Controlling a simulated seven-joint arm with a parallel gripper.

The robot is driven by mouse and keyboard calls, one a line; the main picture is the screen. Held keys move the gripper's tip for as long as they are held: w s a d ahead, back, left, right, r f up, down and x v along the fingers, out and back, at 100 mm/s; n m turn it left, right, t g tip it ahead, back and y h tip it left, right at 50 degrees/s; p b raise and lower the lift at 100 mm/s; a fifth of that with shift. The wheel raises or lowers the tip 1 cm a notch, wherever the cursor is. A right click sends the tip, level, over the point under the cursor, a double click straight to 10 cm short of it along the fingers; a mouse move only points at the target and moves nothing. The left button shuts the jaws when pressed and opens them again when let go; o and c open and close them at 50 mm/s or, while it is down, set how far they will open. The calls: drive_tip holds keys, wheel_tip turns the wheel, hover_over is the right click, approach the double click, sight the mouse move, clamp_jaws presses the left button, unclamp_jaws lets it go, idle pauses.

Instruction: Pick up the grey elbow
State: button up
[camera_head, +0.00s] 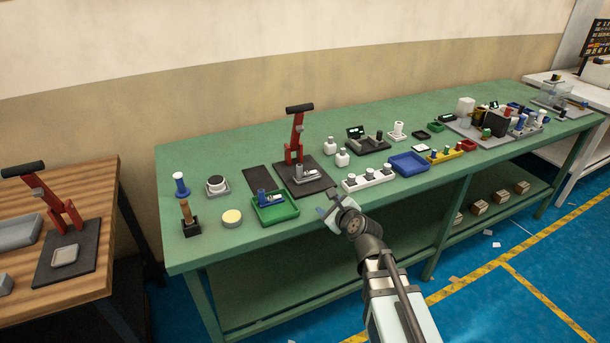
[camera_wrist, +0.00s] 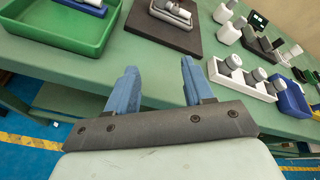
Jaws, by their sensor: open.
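I cannot single out the grey elbow for certain. Grey rounded parts (camera_wrist: 236,62) sit in a row in a white rack (camera_head: 377,183) near the table's front edge; their exact shape is too small to tell. The white rack also shows in the wrist view (camera_wrist: 240,85), to the right of my gripper. Another grey piece (camera_wrist: 172,10) lies on the dark base of the red press (camera_head: 297,142). My gripper (camera_head: 330,208) is open, with nothing between its two blue fingers (camera_wrist: 158,75). It is at the green table's front edge, left of and in front of the white rack.
A green tray (camera_head: 274,212) with a blue and a grey-white piece is left of my gripper. A blue bin (camera_head: 409,163) stands right of the white rack. White bottles (camera_head: 342,158) stand behind it. The green table (camera_head: 230,155) is bare at its back left.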

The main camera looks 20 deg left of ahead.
sight(299, 165)
drive_tip(key=w+a+m+t, duration=0.1)
drive_tip(key=a+m, duration=0.1)
drive_tip(key=w+a+m+t, duration=0.1)
drive_tip(key=a+m, duration=0.1)
drive_tip(key=w+a+r+m+t, duration=0.1)
drive_tip(key=a+m+t, duration=0.1)
drive_tip(key=a+m, duration=0.1)
drive_tip(key=shift+w, duration=0.1)
drive_tip(key=shift+w+a+r+m+t, duration=0.1)
drive_tip(key=shift+a+r+m+t, duration=0.1)
drive_tip(key=shift+a+m+t, duration=0.75)
drive_tip(key=shift+m, duration=0.25)
drive_tip(key=x, duration=0.8)
drive_tip(key=shift+w+d+f, duration=0.1)
drive_tip(key=shift+w+f, duration=0.15)
drive_tip(key=shift+w, duration=0.05)
drive_tip(key=shift+f+x, duration=0.15)
drive_tip(key=shift+x, duration=1.1)
drive_tip(key=shift+f+x, duration=0.1)
drive_tip(key=shift+x, duration=1.2)
drive_tip(key=shift+s, duration=0.1)
clamp_jaws()
